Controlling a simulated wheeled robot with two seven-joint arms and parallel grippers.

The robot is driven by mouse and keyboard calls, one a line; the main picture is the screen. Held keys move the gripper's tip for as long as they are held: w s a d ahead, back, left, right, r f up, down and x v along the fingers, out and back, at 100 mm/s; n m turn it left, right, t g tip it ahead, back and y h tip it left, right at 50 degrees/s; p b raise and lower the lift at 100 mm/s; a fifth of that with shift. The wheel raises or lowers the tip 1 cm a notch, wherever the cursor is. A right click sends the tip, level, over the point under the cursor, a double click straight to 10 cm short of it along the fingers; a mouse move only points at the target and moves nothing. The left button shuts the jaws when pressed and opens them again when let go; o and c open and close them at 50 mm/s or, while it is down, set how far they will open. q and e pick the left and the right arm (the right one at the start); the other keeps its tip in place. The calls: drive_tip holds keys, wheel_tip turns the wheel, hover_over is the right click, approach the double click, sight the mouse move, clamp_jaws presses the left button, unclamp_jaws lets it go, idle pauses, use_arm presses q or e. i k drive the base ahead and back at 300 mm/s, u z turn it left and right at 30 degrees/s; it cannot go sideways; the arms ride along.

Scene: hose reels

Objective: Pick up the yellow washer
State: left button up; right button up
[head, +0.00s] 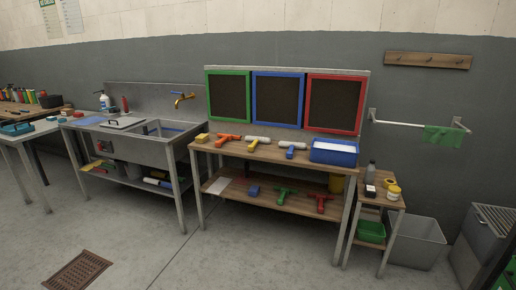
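On the wooden top of the bench (240,151) in the middle of the head view lies a T-shaped tool with a white sleeve and a yellow handle, which looks like the yellow washer (258,140). It lies between an orange squeegee (229,138) on its left and a similar white-sleeved tool with a blue handle (292,146) on its right. A small yellow block (202,138) lies at the bench's left end. Neither of my grippers is in view.
A blue tub (334,152) stands at the bench's right end. The lower shelf holds green (285,196) and red (321,201) tools. A steel sink (135,146) stands left, a small side table (378,202) and grey bin (416,243) right. Floor in front is clear around a drain grate (78,270).

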sight(255, 140)
drive_tip(key=i, duration=0.5)
drive_tip(key=u, duration=0.45)
drive_tip(key=i, duration=1.95)
drive_tip(key=z, duration=1.6)
